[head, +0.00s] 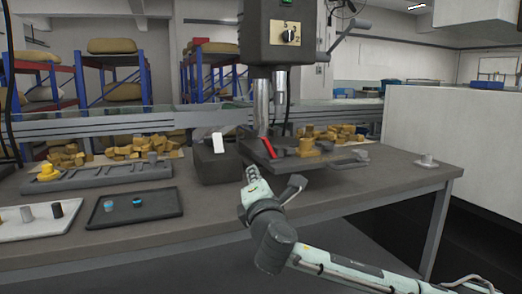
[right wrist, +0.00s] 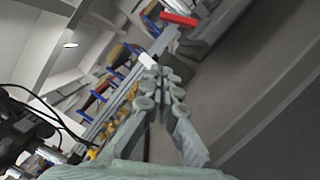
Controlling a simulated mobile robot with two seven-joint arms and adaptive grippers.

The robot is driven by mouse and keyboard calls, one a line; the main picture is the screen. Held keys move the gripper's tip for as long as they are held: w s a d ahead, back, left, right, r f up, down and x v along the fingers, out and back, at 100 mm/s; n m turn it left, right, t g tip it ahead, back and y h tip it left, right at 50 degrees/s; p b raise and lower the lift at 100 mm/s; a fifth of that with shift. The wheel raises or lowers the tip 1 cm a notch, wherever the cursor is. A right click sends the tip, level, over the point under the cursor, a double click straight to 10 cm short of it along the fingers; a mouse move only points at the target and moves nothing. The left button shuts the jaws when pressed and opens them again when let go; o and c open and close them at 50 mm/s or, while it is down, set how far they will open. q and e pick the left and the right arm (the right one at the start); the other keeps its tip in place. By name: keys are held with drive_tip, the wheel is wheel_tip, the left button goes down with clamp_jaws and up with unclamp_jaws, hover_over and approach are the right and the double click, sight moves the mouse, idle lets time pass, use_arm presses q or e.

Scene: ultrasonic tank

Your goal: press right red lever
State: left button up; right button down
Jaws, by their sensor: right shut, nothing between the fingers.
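The red lever (head: 269,147) stands tilted at the base of the machine, beside its metal column, in the head view. It also shows as a red bar (right wrist: 179,18) at the top of the right wrist view. A white lever (head: 217,142) stands on a dark block to its left, and a white piece (right wrist: 147,60) shows just beyond my fingertips in the wrist view. My right gripper (head: 252,172) is shut and empty, its fingers pointing up toward the table edge, just below and left of the red lever. Contact is not visible. My left gripper is not in view.
The machine head (head: 283,35) hangs above the lever. A dark tray (head: 138,206) and a white tray (head: 40,222) lie at left. A small grey cylinder on a base (head: 427,160) stands at right; the table around it is clear.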

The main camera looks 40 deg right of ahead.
sight(269, 147)
drive_tip(key=shift+w, duration=0.1)
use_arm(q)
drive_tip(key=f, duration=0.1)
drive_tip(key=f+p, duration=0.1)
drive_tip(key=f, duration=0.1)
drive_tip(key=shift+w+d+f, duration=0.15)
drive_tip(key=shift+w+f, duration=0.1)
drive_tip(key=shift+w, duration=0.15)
use_arm(e)
drive_tip(key=w+d+r, duration=0.3)
drive_tip(key=w+d, duration=0.4)
drive_tip(key=w, duration=0.1)
drive_tip(key=shift+d, duration=0.4)
drive_tip(key=shift+d, duration=0.1)
